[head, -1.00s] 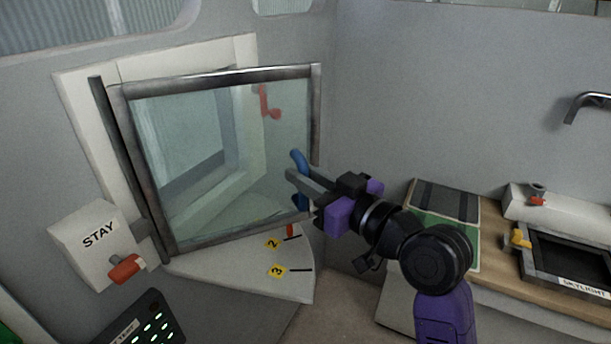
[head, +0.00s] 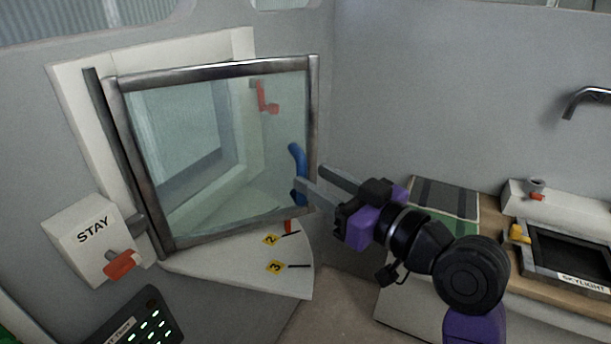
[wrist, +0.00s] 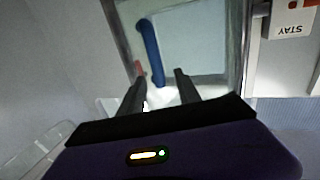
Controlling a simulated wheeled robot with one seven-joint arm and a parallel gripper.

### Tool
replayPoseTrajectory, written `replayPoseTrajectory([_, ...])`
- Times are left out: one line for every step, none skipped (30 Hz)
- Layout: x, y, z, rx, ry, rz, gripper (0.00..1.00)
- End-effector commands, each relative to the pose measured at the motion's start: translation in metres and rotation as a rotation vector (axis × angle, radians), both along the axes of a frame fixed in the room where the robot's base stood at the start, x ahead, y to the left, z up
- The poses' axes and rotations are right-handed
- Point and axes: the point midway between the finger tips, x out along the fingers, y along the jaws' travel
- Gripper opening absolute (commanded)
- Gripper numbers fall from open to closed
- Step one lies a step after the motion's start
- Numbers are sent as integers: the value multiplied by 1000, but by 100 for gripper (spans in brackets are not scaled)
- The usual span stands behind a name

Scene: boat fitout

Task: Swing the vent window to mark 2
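The vent window (head: 314,100) has a dark metal frame and clear glass, and stands swung out from the white wall frame. Its blue handle (head: 297,172) is near the free edge; it also shows in the wrist view (wrist: 151,52). A red pointer (head: 288,226) under the window's lower edge is close to the line at yellow mark 2 (head: 270,239). Yellow mark 3 (head: 275,267) lies nearer on the white sill plate (head: 230,272). My gripper (head: 310,178) is open, its fingers just right of the handle. The wrist view shows the handle ahead, between the finger directions, with no clear grip.
A white STAY box (head: 90,238) with a red lever (head: 121,264) is at the left. A dark keypad (head: 135,325) is below it. A wooden counter (head: 490,240) with a green-striped cloth and a SKYLIGHT panel (head: 570,262) is at the right.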

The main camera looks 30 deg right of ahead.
Motion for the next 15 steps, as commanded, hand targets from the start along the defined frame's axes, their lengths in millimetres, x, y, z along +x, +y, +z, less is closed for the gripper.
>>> replayPoseTrajectory([-8,-2,-2,-1,-1,-1,40])
replayPoseTrajectory([-12,-4,-2,-1,0,-1,40])
replayPoseTrajectory([-17,-5,-1,0,-1,-1,40])
replayPoseTrajectory([-20,-6,-1,0,-1,-1,40])
replayPoseTrajectory([-23,-7,-1,0,-1,0,40])
replayPoseTrajectory([-26,-7,-1,-1,0,0,40])
replayPoseTrajectory([-28,-8,-1,-1,0,0,40])
replayPoseTrajectory([-29,-8,0,-1,0,0,40])
replayPoseTrajectory([-31,-8,0,-1,0,1,40])
replayPoseTrajectory([-31,-8,0,-1,0,1,40])
replayPoseTrajectory([-32,-8,0,-1,-1,2,40])
replayPoseTrajectory([-32,-8,0,-1,-1,2,40])
replayPoseTrajectory([-32,-8,0,-1,0,2,40])
replayPoseTrajectory([-32,-8,0,-1,0,2,40])
replayPoseTrajectory([-32,-8,0,-1,0,2,40])
